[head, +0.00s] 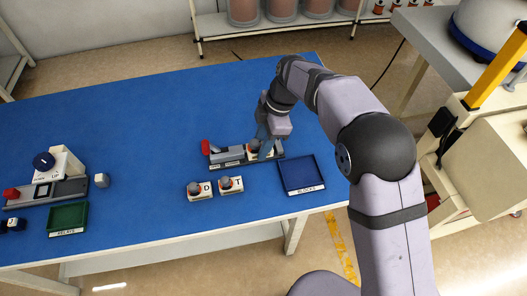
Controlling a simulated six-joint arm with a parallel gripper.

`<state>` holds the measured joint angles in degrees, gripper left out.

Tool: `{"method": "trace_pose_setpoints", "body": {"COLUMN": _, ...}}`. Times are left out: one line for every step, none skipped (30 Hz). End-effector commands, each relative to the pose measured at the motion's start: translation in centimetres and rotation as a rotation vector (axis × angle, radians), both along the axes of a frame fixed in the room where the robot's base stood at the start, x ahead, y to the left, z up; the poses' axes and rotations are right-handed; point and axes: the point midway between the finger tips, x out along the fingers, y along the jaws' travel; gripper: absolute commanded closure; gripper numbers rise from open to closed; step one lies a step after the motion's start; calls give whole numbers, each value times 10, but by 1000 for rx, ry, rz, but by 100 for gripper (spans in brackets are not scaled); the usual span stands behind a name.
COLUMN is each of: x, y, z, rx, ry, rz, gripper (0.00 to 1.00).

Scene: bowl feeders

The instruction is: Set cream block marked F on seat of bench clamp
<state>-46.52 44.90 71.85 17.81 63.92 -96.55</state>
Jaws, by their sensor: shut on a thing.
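The bench clamp (228,157) is a grey device with a red handle (206,147) at its left end, on the blue table. My gripper (264,146) points down over the right part of the clamp. It is shut on a cream block (252,148), mostly hidden by the fingers. The block's letter cannot be read here. The block is at or just over the clamp's seat; I cannot tell whether it touches.
A blue tray labelled BLOCKS (321,181) is empty at the right. At the far left are a green tray labelled RELAYS (86,212), a dial box (62,163), another grey fixture (70,188) and a small pale block (101,180). The middle and back of the table are clear.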

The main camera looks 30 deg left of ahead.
Motion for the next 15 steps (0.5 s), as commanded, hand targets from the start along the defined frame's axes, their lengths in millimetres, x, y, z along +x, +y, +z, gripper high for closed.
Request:
{"method": "trace_pose_setpoints", "body": {"x": 8, "y": 6, "z": 0, "rx": 3, "ry": -2, "rz": 0, "gripper": 95}}
{"method": "trace_pose_setpoints", "body": {"x": 12, "y": 8, "z": 0, "rx": 3, "ry": 0, "rz": 0, "gripper": 95}}
{"method": "trace_pose_setpoints", "body": {"x": 17, "y": 12, "z": 1, "rx": 5, "ry": 0, "rz": 1, "gripper": 95}}
{"method": "trace_pose_setpoints", "body": {"x": 21, "y": 15, "z": 2, "rx": 5, "ry": -1, "rz": 1, "gripper": 95}}
{"method": "trace_pose_setpoints", "body": {"x": 25, "y": 17, "z": 2, "rx": 4, "ry": 1, "rz": 0, "gripper": 95}}
{"method": "trace_pose_setpoints", "body": {"x": 30, "y": 19, "z": 3, "rx": 4, "ry": 1, "rz": 0, "gripper": 95}}
{"method": "trace_pose_setpoints", "body": {"x": 34, "y": 21, "z": 3, "rx": 4, "ry": 0, "rz": 0, "gripper": 95}}
{"method": "trace_pose_setpoints", "body": {"x": 37, "y": 23, "z": 3, "rx": 4, "ry": 1, "rz": 0, "gripper": 95}}
{"method": "trace_pose_setpoints", "body": {"x": 41, "y": 24, "z": 4, "rx": 2, "ry": 0, "rz": 2, "gripper": 95}}
{"method": "trace_pose_setpoints", "body": {"x": 44, "y": 26, "z": 4, "rx": 2, "ry": -1, "rz": 1, "gripper": 95}}
{"method": "trace_pose_setpoints", "body": {"x": 47, "y": 27, "z": 5, "rx": 2, "ry": 0, "rz": 2, "gripper": 95}}
{"method": "trace_pose_setpoints", "body": {"x": 51, "y": 28, "z": 5, "rx": 2, "ry": -2, "rz": 0, "gripper": 95}}
{"method": "trace_pose_setpoints", "body": {"x": 53, "y": 28, "z": 6, "rx": 1, "ry": -2, "rz": 0, "gripper": 95}}
{"method": "trace_pose_setpoints", "body": {"x": 55, "y": 29, "z": 6, "rx": 0, "ry": -3, "rz": -1, "gripper": 95}}
{"method": "trace_pose_setpoints", "body": {"x": 57, "y": 29, "z": 6, "rx": -1, "ry": -3, "rz": -1, "gripper": 95}}
